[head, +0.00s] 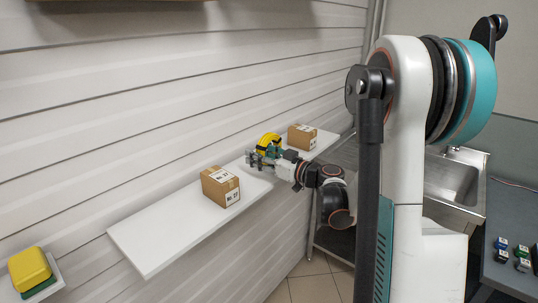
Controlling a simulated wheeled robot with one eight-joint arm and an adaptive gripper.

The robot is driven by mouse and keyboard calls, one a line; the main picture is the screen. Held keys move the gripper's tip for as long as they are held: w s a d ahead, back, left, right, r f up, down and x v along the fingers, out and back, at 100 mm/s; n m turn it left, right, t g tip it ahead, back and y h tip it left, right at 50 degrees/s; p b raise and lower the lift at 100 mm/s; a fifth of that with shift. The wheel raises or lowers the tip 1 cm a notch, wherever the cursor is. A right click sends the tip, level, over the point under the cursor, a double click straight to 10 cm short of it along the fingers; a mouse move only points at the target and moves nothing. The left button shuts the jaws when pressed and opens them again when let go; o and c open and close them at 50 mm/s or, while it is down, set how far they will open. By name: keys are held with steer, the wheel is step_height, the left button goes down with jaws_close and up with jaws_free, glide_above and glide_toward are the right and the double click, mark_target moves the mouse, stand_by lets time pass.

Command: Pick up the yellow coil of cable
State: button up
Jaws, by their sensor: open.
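The yellow coil of cable (268,141) rests on the white wall shelf (150,237), between two cardboard boxes. My gripper (254,160) is open and right at the coil, in front of its lower left part. My gripper hides part of the coil. I cannot tell whether the fingers touch the coil or stand around any of it.
One cardboard box (220,186) stands left of my gripper, and another (302,137) stands right of the coil. The shelf's left end is bare. A yellow and green item (31,271) sits at the lower left. A metal sink (452,184) is at the right.

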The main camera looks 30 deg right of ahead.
jaws_close()
steer(key=shift+r, duration=0.1)
step_height(320, 180, up, 20)
steer(key=p, duration=0.5)
steer(key=shift+p, duration=0.4)
